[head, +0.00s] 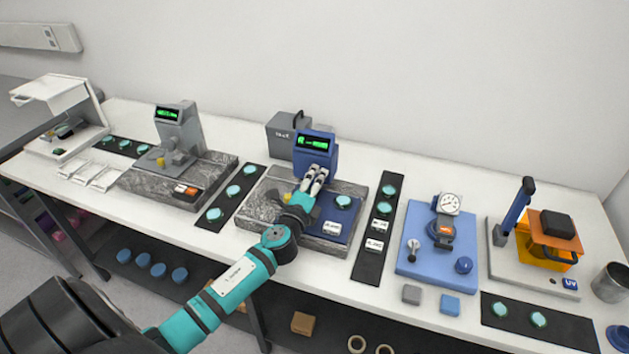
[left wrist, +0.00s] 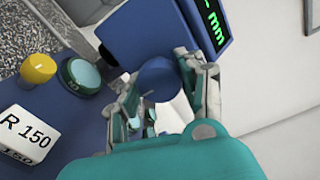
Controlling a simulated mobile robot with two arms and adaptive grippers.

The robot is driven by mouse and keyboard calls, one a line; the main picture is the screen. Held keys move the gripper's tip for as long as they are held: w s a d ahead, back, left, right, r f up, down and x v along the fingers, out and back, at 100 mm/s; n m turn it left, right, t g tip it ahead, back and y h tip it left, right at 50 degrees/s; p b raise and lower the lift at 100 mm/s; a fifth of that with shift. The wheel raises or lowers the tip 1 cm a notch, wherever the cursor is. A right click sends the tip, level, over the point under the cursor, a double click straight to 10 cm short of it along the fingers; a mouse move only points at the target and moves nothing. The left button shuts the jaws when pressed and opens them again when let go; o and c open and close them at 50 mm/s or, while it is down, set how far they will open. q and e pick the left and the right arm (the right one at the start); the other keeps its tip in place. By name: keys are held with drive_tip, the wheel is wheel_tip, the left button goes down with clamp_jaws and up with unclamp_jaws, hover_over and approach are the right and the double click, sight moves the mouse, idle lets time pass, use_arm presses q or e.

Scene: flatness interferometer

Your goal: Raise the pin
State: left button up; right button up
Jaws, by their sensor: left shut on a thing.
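My left gripper (head: 315,178) reaches the front of the blue instrument head (head: 315,149) on the middle station. In the left wrist view the fingers of my left gripper (left wrist: 163,84) close on a round blue knob (left wrist: 158,77) beside the blue housing (left wrist: 150,32). This looks like the head of the pin; the shaft is hidden. A yellow knob (left wrist: 38,68) and a teal disc (left wrist: 82,75) sit near the R 150 label (left wrist: 24,134). In the head view the disc (head: 343,202) is right of the fingers. The right gripper is not in view.
The middle station has a granite base (head: 260,203). Dark mats with teal discs lie left (head: 239,189) and right (head: 369,255) of it. A grey carrying case (head: 284,132) stands behind. A blue gauge stand (head: 424,263) is farther right.

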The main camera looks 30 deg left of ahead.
use_arm(q)
drive_tip(key=o, duration=1.2)
drive_tip(key=shift+d, duration=0.1)
drive_tip(key=shift+s, duration=0.1)
drive_tip(key=shift+s+f, duration=0.1)
drive_tip(key=shift+s, duration=0.2)
drive_tip(key=v, duration=1.1)
drive_tip(key=shift+s, duration=0.1)
